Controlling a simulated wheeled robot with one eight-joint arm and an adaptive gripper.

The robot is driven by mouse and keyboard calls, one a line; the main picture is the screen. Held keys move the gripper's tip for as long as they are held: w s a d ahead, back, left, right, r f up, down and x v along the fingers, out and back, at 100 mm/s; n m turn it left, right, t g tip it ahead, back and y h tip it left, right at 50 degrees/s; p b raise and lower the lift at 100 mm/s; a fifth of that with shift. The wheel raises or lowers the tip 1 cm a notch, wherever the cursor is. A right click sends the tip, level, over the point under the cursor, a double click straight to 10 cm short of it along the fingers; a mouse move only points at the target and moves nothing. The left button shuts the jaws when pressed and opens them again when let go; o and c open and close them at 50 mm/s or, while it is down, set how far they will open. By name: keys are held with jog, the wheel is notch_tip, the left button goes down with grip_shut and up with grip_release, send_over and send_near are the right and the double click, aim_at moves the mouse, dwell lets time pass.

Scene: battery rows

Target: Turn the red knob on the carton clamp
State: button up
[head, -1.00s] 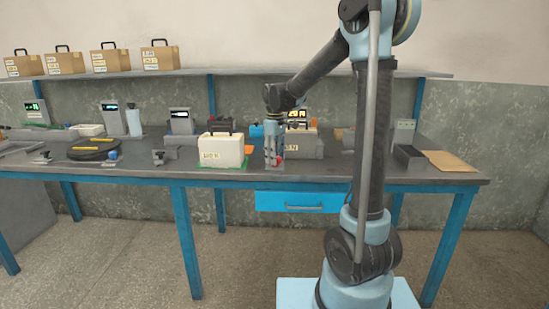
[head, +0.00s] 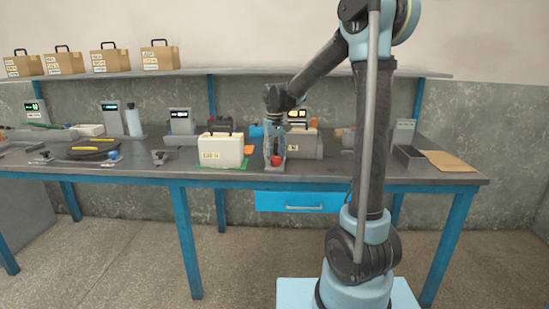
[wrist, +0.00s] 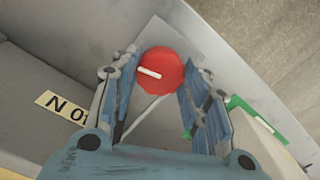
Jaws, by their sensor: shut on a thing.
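The red knob (wrist: 161,71) is round with a white mark on its face. The mark slopes slightly in the wrist view. The knob also shows in the head view (head: 276,160), near the table's front edge. My gripper (wrist: 160,68) is shut on the knob, with one finger on each side of it. In the head view my gripper (head: 275,157) points down, its fingers beside the knob. The grey carton clamp (head: 306,147) stands at the knob, partly hidden behind my gripper. The exact contact at the fingertips is hard to see.
A white case (head: 221,152) on a green mat stands close left of my gripper. A blue drawer (head: 303,202) hangs below the table. Several brown cartons stand on the shelf.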

aim_at(275, 157)
jog(key=shift+w, duration=0.15)
jog(key=o, duration=1)
jog(key=shift+o, duration=0.2)
jog(key=shift+r, duration=0.1)
notch_tip(275, 157, up, 12)
dwell(0.6)
jog(key=s+d+f+m+t, duration=0.1)
jog(key=s+d+f+m, duration=0.1)
jog(key=s+d+f, duration=0.65)
jog(key=s+d+f+m+t, duration=0.1)
jog(key=s+d+f, duration=0.2)
jog(key=s+d, duration=0.95)
jog(key=s+f+m, duration=0.1)
jog(key=s+f, duration=0.9)
jog(key=shift+s+d, duration=0.25)
jog(key=shift+s, duration=0.15)
